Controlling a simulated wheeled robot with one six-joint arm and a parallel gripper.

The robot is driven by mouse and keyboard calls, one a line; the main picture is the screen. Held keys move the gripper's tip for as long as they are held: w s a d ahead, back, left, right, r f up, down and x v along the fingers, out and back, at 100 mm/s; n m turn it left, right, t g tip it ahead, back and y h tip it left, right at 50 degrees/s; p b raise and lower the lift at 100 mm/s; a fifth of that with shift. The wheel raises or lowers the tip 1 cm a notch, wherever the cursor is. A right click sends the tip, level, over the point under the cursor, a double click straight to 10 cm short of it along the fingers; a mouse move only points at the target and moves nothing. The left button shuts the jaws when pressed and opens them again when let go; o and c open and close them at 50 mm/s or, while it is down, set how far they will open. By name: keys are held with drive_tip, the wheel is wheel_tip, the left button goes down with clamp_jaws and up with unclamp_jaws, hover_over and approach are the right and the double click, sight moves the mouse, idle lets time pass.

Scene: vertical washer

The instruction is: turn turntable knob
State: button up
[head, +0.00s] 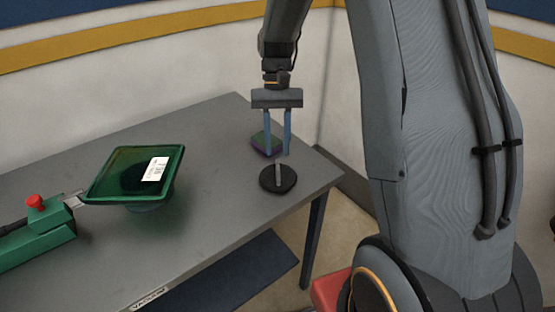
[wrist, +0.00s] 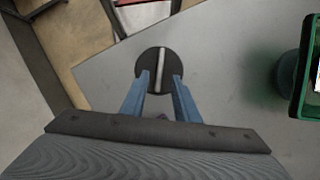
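The turntable knob is a round black disc (head: 268,182) with a raised light-grey bar handle (head: 278,174) across its middle. It sits on the grey table near the right corner. My gripper (head: 278,153) points down just above and behind the disc in the head view, its two blue fingers apart. In the wrist view the disc (wrist: 144,70) lies between and beyond the fingertips (wrist: 157,82), with the bar (wrist: 160,70) running between them. The gripper is open, and nothing is clasped. Whether the fingertips touch the disc cannot be told.
A green square-rimmed tray (head: 110,187) with a white label stands left on the table, also in the wrist view (wrist: 308,70). A green device with a red button (head: 35,202) is at far left. The table's middle (head: 215,180) is clear.

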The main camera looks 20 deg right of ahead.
drive_tip(key=shift+v, duration=1.2)
drive_tip(key=shift+o, duration=0.2)
